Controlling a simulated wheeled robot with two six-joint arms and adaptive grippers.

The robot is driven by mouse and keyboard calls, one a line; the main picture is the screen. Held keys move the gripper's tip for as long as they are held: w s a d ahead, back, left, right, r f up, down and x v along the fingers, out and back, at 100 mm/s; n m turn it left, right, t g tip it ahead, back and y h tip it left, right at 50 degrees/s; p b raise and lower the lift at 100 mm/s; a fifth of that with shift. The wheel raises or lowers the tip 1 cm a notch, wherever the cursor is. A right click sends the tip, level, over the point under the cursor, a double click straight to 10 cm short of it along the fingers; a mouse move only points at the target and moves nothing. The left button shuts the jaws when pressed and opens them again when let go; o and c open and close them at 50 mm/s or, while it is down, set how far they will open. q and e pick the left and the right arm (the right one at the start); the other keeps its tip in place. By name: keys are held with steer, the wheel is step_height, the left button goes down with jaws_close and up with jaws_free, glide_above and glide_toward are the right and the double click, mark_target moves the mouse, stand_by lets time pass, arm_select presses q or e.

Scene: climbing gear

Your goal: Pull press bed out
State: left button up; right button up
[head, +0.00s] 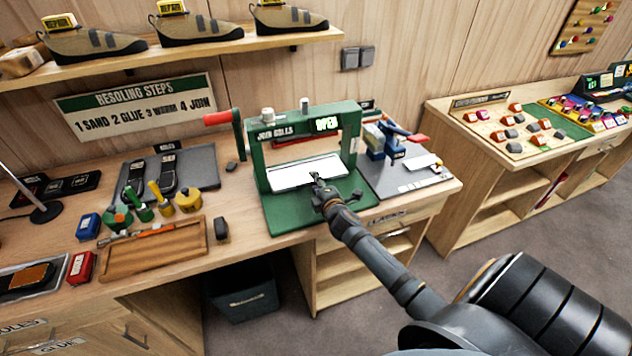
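The green press (257,150) stands on the workbench, with a sign reading "JOIN SOLES" and a lit "OPEN" display. Its red-handled lever (219,118) is at the left side. The pale press bed (292,175) lies within the frame, above the green base (290,215). My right gripper (317,182) is at the front edge of the bed, around its middle. It looks close to or touching the bed; the fingers are too small to tell whether they are closed on it. My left gripper is not in view.
A wooden tray (204,254), glue bottles (186,197) and a grey mat (205,165) lie left of the press. A blue clamp-like tool (393,146) stands to the right. A dark bin (245,300) is below the bench. Floor in front is clear.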

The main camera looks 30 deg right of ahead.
steer(key=shift+w, duration=0.1)
jaws_close()
stand_by(0.6)
